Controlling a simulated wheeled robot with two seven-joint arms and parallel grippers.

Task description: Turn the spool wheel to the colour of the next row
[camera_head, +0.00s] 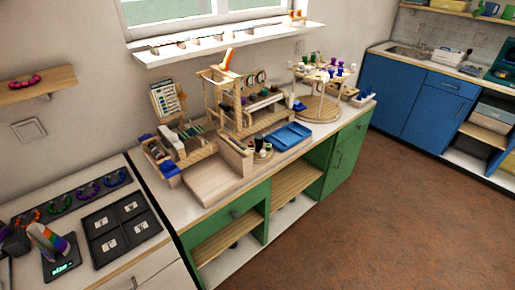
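A round wooden stand (316,108) with upright posts and several coloured pieces on top (326,72) is at the back right of the wooden worktop; it looks like the spool wheel. A smaller round holder (263,154) with a few small pieces is nearer the front. I cannot tell which colour either one has facing forward. A card with coloured rows (168,99) stands upright at the back left; its rows are too small to read. Neither of my grippers shows in this view.
A wooden frame (209,92) stands mid-worktop. A blue tray (286,137) and a bare wooden board (213,183) lie near the front edge. On the left counter are a dark four-part tray (121,227) and a striped rainbow object (47,241) on a scale (63,267).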

